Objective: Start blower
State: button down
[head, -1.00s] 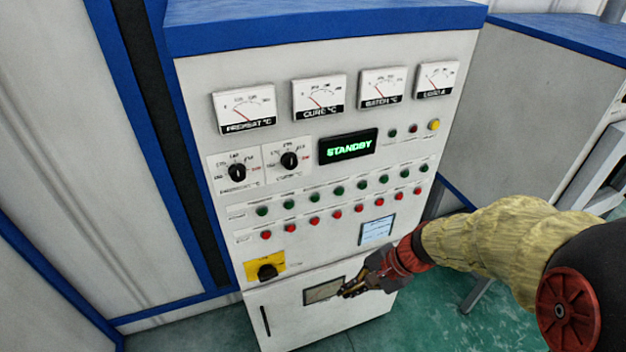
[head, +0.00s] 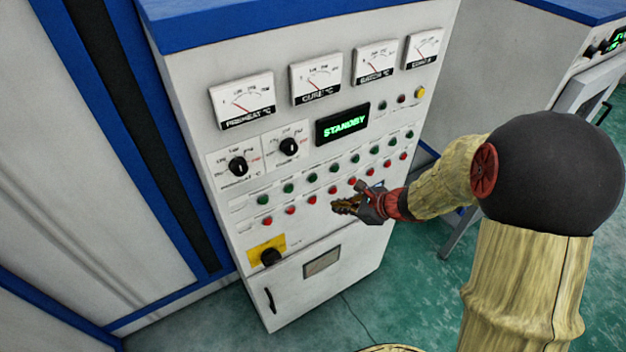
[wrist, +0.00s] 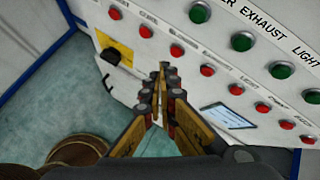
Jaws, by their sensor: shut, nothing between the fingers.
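The white control panel (head: 220,160) has a row of green buttons (head: 312,178) above a row of red buttons (head: 312,199). In the wrist view, a label ending in "ER" stands beside a green button (wrist: 200,12); its start is cut off. The green buttons (wrist: 242,41) and (wrist: 282,70) appear to be labelled EXHAUST and LIGHT. My gripper (head: 338,207) is shut and empty, in front of the panel at about the red row. Its fingertips (wrist: 163,70) show below the red buttons; contact cannot be told. The display (head: 343,125) reads STANDBY.
Four-sided gauges (head: 242,100) line the panel's top, with two black knobs (head: 238,167) below. A black rotary switch on a yellow plate (head: 267,255) sits lower left. A small screen (wrist: 228,116) is near my fingers.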

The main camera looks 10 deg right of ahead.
aim_at(313, 178)
jog(key=shift+w, duration=0.1)
jog(key=w+a, duration=0.2)
jog(key=w, duration=0.6)
jog(key=shift+a+p, duration=0.3)
jog(key=shift+p, duration=0.1)
jog(key=shift+w, duration=0.2)
dwell(1.1)
jog(key=shift+w+a, duration=0.15)
jog(key=shift+w, duration=0.1)
jog(key=shift+w+a, duration=0.1)
jog(key=shift+w, duration=0.35)
dwell(0.7)
jog(key=shift+s, duration=0.15)
jog(key=shift+s+d+b, duration=0.25)
jog(key=shift+s+b, duration=0.3)
jog(key=shift+s, duration=0.15)
